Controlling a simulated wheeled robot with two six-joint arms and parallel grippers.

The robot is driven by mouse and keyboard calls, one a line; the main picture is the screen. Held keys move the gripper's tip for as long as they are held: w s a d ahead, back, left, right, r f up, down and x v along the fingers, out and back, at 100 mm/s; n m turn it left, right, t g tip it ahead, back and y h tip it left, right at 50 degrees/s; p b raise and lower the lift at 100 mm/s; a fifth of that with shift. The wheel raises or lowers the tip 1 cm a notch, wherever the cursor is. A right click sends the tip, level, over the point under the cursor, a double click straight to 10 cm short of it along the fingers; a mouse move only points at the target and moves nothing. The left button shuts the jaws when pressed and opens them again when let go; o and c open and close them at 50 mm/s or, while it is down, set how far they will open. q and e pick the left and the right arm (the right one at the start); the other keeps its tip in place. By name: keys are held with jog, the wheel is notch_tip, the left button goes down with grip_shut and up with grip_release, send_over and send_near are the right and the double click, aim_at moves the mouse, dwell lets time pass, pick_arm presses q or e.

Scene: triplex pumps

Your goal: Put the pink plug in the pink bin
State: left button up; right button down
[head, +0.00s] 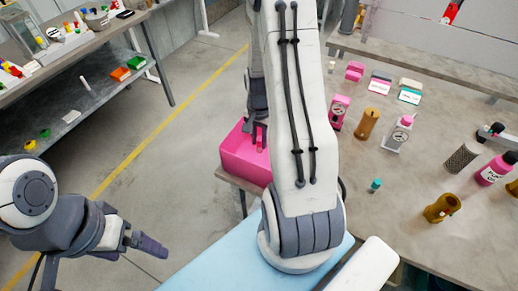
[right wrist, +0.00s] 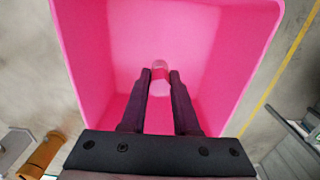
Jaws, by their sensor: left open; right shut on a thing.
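The pink bin (head: 238,162) stands at the left end of the workbench, partly hidden behind my right arm. In the right wrist view the bin (right wrist: 105,45) fills most of the picture, with its open top facing the camera. My right gripper (head: 259,132) points down at the bin. In the right wrist view my right gripper (right wrist: 160,78) is shut on the pink plug (right wrist: 160,66), held between the fingertips over the inside of the bin. I cannot tell how far the plug is above the bin floor. My left gripper (head: 150,244) is open and empty, low at the left.
The workbench (head: 335,205) holds bottles, brown cylinders (head: 367,123), small boxes and a teal-capped item (head: 375,184) right of my arm. A shelf unit (head: 85,92) with small bins stands at upper left. The floor between is clear.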

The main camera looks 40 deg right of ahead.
aim_at(259, 152)
jog(key=shift+f, duration=2.1)
jog(key=shift+f, duration=0.15)
jog(key=c, duration=0.7)
grip_release()
jog(key=shift+o, duration=0.2)
